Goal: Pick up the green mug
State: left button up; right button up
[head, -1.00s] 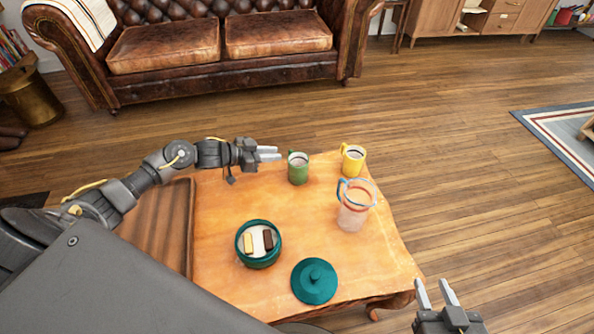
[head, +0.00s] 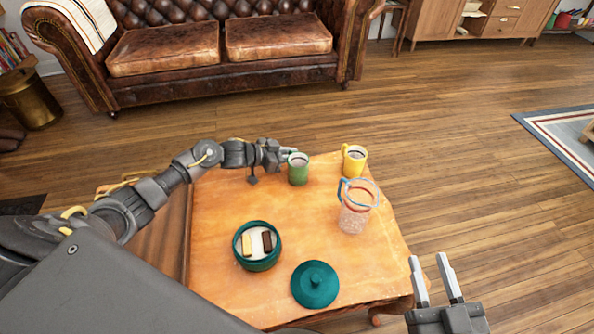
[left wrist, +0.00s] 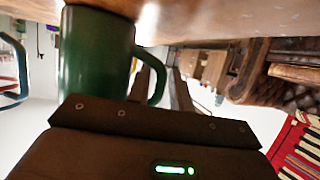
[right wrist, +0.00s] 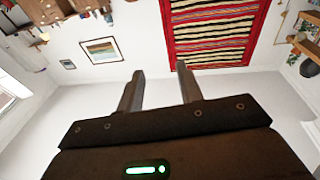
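The green mug (head: 299,172) stands upright at the far side of the wooden table (head: 225,205). My left gripper (head: 284,153) is at the mug's left side, close to its rim. In the left wrist view the mug (left wrist: 92,55) fills the left part, with its handle toward the fingers. The left gripper's fingers (left wrist: 163,88) are apart, one on each side of the handle; whether they touch it cannot be told. My right gripper (head: 433,280) is open and empty beyond the table's right front corner; its fingers show apart in the right wrist view (right wrist: 160,90).
A yellow mug (head: 354,161) stands right of the green mug, with a clear pitcher (head: 354,219) in front. A teal bowl (head: 258,263) holding light and dark pieces and a teal lid (head: 315,286) are nearer me. The table's left-middle is clear.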

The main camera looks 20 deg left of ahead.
aim_at(289, 148)
pick_arm(q)
grip_shut()
jog(key=shift+r, duration=0.15)
